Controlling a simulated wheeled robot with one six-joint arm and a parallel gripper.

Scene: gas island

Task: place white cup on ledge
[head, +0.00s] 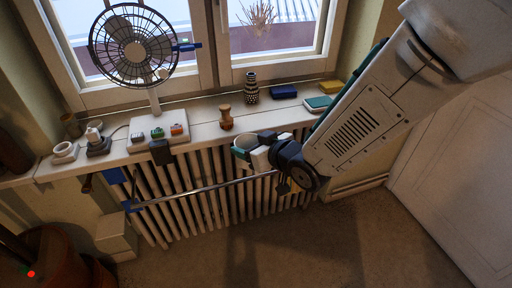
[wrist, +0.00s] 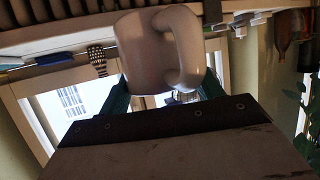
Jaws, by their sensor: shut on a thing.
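The white cup (head: 241,153) is held in front of the ledge, near its front edge and above the radiator. My gripper (head: 257,150) is shut on it. In the wrist view the cup (wrist: 143,52) fills the upper middle, with its handle to the right, between my gripper's dark green fingers (wrist: 165,88). The ledge (head: 203,119) is the long pale windowsill below the window. I cannot tell the exact gap between cup and ledge.
A fan (head: 134,47) stands on the ledge at left. A wooden piece (head: 226,117), a patterned vase (head: 251,88), a dark blue box (head: 283,91) and a teal book (head: 318,103) stand along it. Small bare gaps lie between them. A radiator (head: 205,205) is below.

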